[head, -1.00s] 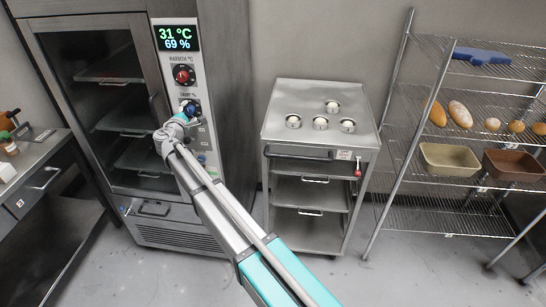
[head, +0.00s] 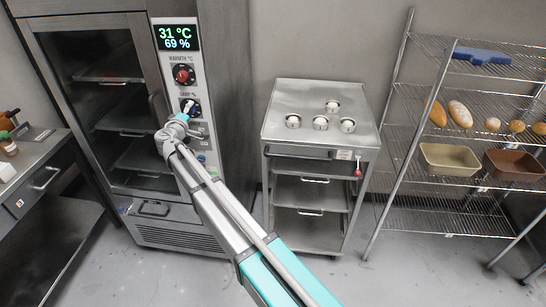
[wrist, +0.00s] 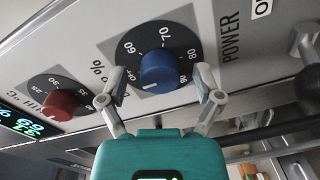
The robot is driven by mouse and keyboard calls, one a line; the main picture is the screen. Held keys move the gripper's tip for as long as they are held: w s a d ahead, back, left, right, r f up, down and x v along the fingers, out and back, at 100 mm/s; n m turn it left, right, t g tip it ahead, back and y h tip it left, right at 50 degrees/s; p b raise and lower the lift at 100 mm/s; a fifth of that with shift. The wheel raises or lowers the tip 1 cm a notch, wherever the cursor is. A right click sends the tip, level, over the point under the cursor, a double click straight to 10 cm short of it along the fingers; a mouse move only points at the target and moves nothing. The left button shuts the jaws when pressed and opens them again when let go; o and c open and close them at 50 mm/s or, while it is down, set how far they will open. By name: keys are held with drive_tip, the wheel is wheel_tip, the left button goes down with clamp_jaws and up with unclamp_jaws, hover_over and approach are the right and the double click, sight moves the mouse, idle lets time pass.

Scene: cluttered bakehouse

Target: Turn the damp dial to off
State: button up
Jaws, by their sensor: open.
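The damp dial is a blue knob (wrist: 158,70) on a black scale plate, in the middle of the wrist view. A white mark shows at its lower edge in that view. My gripper (wrist: 160,74) is open, with one finger on each side of the blue knob. I cannot tell whether the fingers touch it. In the head view my gripper (head: 186,110) is at the oven's control panel, covering most of the damp dial. The display (head: 178,38) above reads 31 °C and 69 %.
The red warmth dial (head: 184,74) sits just above the damp dial, and left of it in the wrist view (wrist: 58,105). More controls lie below on the panel. A steel cart (head: 318,130) and a wire rack (head: 470,190) stand to the right.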

drive_tip(key=s+m, duration=1.1)
drive_tip(key=s, duration=0.3)
drive_tip(key=w+d+f+m+g+h, duration=0.1)
drive_tip(key=d+f+g, duration=0.3)
drive_tip(key=d, duration=1.1)
drive_tip(key=w+d+f+m+g+h, duration=0.1)
drive_tip(key=d+f+g+h, duration=0.3)
drive_tip(key=d, duration=1.1)
drive_tip(key=shift+d+f+m+p, duration=0.35)
drive_tip(key=shift+f+m, duration=0.15)
drive_tip(key=shift+m, duration=0.2)
idle(0.5)
